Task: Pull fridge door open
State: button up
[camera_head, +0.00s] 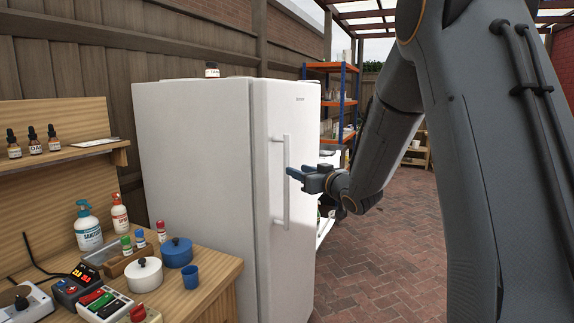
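The white fridge (195,170) stands upright in the middle of the view. Its door (265,225) faces right and looks closed, with no gap visible along its edge. A long vertical white handle (286,205) runs down the door. The fingertips overlap or lie right beside the handle bar in the picture. I cannot tell whether they touch it or how far apart the fingers are.
A shelf rack (345,95) is behind. Brick floor (375,265) at right is clear.

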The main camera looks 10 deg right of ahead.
aim_at(288, 164)
jog(key=shift+w+a+r+y, duration=0.25)
jog(key=shift+w+r+y, duration=0.05)
jog(key=shift+w+r, duration=0.2)
jog(key=p+x, duration=0.2)
jog(key=x, duration=0.5)
jog(key=shift+f, duration=0.1)
grip_shut()
